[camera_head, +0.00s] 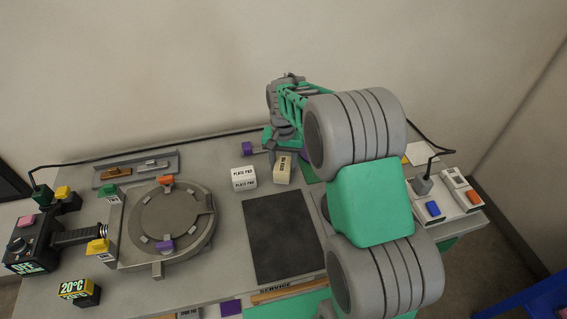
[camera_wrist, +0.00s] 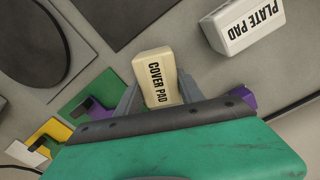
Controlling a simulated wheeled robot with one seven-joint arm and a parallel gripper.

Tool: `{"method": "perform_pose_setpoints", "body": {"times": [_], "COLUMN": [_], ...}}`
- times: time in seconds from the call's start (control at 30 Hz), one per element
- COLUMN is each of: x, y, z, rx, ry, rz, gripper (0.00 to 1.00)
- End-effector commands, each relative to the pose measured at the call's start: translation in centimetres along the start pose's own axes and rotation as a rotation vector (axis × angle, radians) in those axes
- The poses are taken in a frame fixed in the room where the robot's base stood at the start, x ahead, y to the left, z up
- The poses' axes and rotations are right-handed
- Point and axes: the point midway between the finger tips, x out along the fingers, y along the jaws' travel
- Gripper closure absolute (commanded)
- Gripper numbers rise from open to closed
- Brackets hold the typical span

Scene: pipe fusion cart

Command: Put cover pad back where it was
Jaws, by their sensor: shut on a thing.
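The cover pad (camera_wrist: 158,72) is a cream block with "COVER PAD" printed on it. In the wrist view it sits between the two grey fingers of my gripper (camera_wrist: 160,98), which is shut on it. In the head view the cover pad (camera_head: 283,171) shows below my gripper (camera_head: 284,152), just right of the plate pad. I cannot tell whether its underside touches the table. The white plate pad (camera_head: 243,178) stands apart from it on the table; it also shows at the upper right of the wrist view (camera_wrist: 243,24).
A dark square plate (camera_head: 283,238) lies in front of the pads. A round fixture (camera_head: 165,222) with orange and purple tabs stands left. A small purple block (camera_head: 248,148) is behind the plate pad. A green patch (camera_wrist: 88,102) and a yellow patch lie beside my gripper.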

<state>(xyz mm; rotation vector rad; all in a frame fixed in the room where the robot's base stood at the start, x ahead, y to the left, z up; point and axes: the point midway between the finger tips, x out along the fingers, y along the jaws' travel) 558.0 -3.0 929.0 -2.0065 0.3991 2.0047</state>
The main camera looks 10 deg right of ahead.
Motion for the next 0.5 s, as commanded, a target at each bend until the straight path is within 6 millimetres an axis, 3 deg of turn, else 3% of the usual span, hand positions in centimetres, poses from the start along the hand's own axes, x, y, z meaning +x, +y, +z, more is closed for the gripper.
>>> {"method": "perform_pose_setpoints", "body": {"times": [0.13,0.17,0.4,0.5], "x": [0.48,0.34,0.3,0.29], "y": [0.01,0.0,0.0,-0.01], "z": [0.02,0.02,0.04,0.04], "rx": [0.0,0.0,0.0,0.0], "ry": [-0.001,0.0,-0.001,-0.001], "rz": [0.0,0.0,0.0,0.0], "gripper": [1.0,0.53,0.33,0.33]}}
